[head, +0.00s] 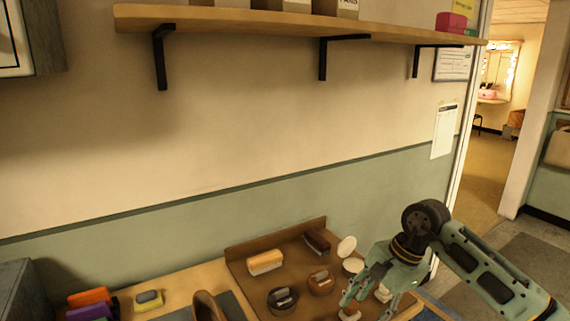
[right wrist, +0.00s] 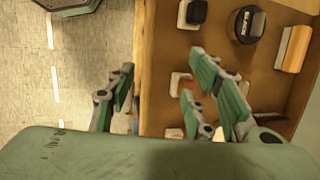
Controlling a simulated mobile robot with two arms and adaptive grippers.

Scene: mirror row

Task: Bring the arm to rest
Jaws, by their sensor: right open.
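My right gripper (head: 366,303) is at the lower right of the head view, over the right part of a brown wooden tray (head: 240,262). Its green fingers are spread, and in the right wrist view the open gripper (right wrist: 158,88) has nothing between its fingertips. The fingers sit above the tray's edge, with the floor to the left of it. My left gripper is in neither view.
The tray holds a pale-bristled brush (head: 265,262), a dark brush (head: 317,241), round tins (head: 282,300) and small white items. Coloured sponges (head: 89,297) lie at the left. A wall shelf (head: 250,22) runs above. A doorway (head: 487,150) and floor are at the right.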

